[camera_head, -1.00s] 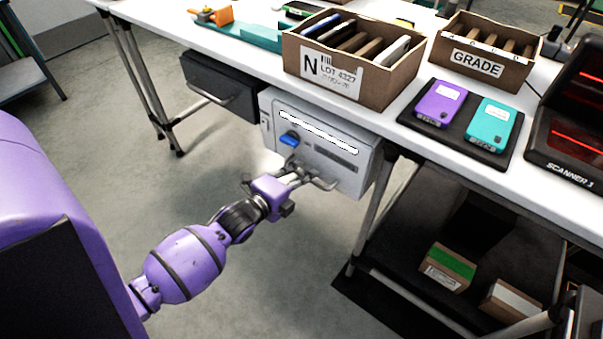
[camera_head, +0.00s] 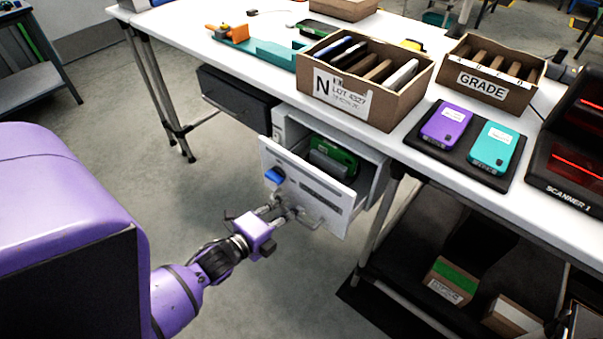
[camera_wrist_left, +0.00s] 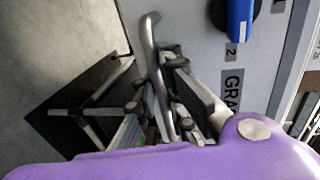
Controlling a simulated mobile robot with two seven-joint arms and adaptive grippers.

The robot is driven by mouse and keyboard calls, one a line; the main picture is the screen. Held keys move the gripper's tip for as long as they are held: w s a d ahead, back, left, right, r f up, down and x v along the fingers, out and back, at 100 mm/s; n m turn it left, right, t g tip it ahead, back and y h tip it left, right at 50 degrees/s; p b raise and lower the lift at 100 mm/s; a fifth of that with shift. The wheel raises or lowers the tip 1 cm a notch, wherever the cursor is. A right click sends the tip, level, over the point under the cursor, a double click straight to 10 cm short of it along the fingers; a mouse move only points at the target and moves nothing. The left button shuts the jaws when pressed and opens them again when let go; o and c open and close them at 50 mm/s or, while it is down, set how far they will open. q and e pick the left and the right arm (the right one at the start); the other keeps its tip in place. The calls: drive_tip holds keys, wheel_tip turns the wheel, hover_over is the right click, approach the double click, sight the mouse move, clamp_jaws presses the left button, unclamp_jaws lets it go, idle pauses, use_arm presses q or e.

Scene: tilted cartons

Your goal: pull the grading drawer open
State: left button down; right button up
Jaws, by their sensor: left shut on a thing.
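The grading drawer (camera_head: 318,197) is a light grey drawer under the white table. It stands partly open, and a green item (camera_head: 338,157) shows inside it. Its front carries a blue knob (camera_head: 274,176) and a metal bar handle (camera_head: 303,216). My left gripper (camera_head: 283,209) is at the drawer front, shut on the handle. In the left wrist view the handle (camera_wrist_left: 151,50) runs between the two fingers of the left gripper (camera_wrist_left: 180,105), and the blue knob (camera_wrist_left: 240,25) is at the top. My right gripper is in neither view.
A dark drawer (camera_head: 235,96) hangs left of the grading drawer. The white table (camera_head: 395,150) bears a carton marked N (camera_head: 350,105), a GRADE carton (camera_head: 490,90), a black mat (camera_head: 463,150) with two devices and a scanner (camera_head: 565,160). The floor before the drawer is clear.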

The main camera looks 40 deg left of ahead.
use_arm(q)
drive_tip(key=f+p+v, duration=0.2)
drive_tip(key=v, duration=1.1)
drive_tip(key=shift+s+f, duration=0.15)
drive_tip(key=shift+s, duration=0.4)
drive_tip(key=c, duration=2.5)
unclamp_jaws()
drive_tip(key=o, duration=0.6)
drive_tip(key=shift+s, duration=0.2)
drive_tip(key=shift+o, duration=0.3)
drive_tip(key=shift+f, duration=0.1)
drive_tip(key=d+v, duration=0.1)
drive_tip(key=v, duration=1)
drive_tip(key=shift+s+a, duration=0.45)
drive_tip(key=shift+a, duration=0.05)
